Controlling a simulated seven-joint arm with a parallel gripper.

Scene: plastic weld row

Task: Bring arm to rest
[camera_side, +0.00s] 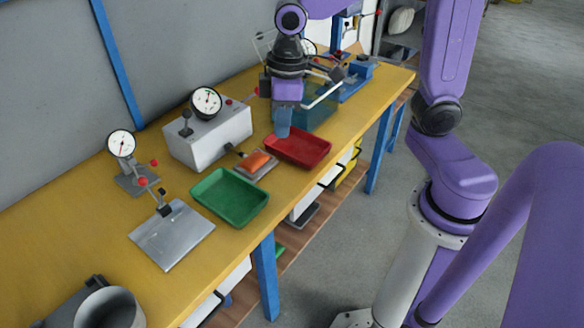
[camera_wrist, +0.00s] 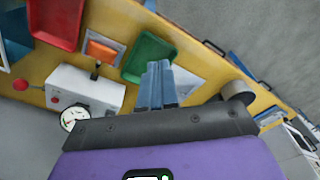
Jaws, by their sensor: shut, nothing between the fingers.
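My purple arm reaches over the far part of the yellow bench. My gripper (camera_side: 283,128) points down, its blue fingers together and empty, in front of the blue-green clear bin and by the back edge of the red tray (camera_side: 314,155). In the wrist view the closed blue fingers of my gripper (camera_wrist: 158,68) show at the middle, with the green tray (camera_wrist: 146,52) beyond them. I cannot tell the exact height of the fingertips above the bench.
The yellow bench (camera_side: 80,220) holds a white box with a dial (camera_side: 215,143), an orange piece (camera_side: 254,160) on a small plate, a green tray (camera_side: 238,188), a dial stand (camera_side: 124,165), a metal plate (camera_side: 172,236) and a grey cup (camera_side: 110,310). The wall is behind; open floor lies right.

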